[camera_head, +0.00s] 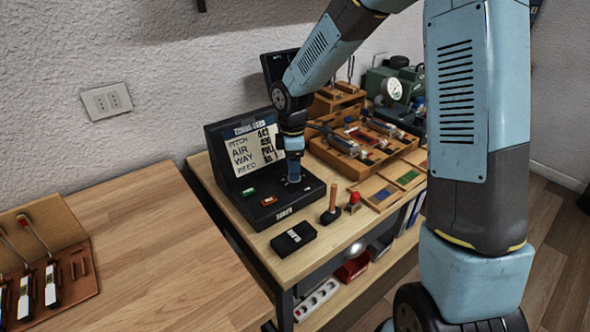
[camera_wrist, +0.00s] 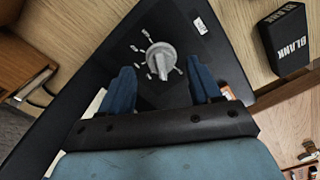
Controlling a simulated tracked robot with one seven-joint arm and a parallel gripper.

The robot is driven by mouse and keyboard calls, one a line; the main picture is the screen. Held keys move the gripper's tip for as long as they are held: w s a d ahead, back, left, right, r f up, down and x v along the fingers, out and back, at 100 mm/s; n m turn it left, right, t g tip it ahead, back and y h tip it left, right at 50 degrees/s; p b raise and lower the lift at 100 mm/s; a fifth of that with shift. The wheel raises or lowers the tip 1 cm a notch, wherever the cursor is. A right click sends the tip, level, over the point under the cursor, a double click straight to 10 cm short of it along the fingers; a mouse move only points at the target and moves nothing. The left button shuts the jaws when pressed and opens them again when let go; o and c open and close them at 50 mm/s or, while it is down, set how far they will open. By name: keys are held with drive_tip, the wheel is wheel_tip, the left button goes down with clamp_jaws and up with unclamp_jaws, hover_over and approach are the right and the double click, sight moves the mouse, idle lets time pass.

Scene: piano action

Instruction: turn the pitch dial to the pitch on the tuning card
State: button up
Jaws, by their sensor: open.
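The pitch dial (camera_wrist: 160,59) is a grey knob with a raised grip bar on a black panel, with light marks around it, in the wrist view. My gripper (camera_wrist: 163,82) is open, its two blue fingers on either side below the dial in the picture, apart from it. In the head view my gripper (camera_head: 293,176) points down over the right part of the black unit's base (camera_head: 257,207) and hides the dial. The tuning card (camera_head: 254,152) is pale and stands on the unit's upright back. It reads PITCH 442, AIR FULL, WAY and REED; the last value is hidden by my arm.
A black block marked BLANK (camera_wrist: 287,40) lies beside the unit; it also shows in the head view (camera_head: 293,237). A green piece (camera_head: 248,192) and an orange piece (camera_head: 268,201) sit on the base. A wooden-handled tool (camera_head: 331,207) stands nearby. The left table (camera_head: 150,240) is mostly clear.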

drive_tip(key=shift+f, duration=0.85)
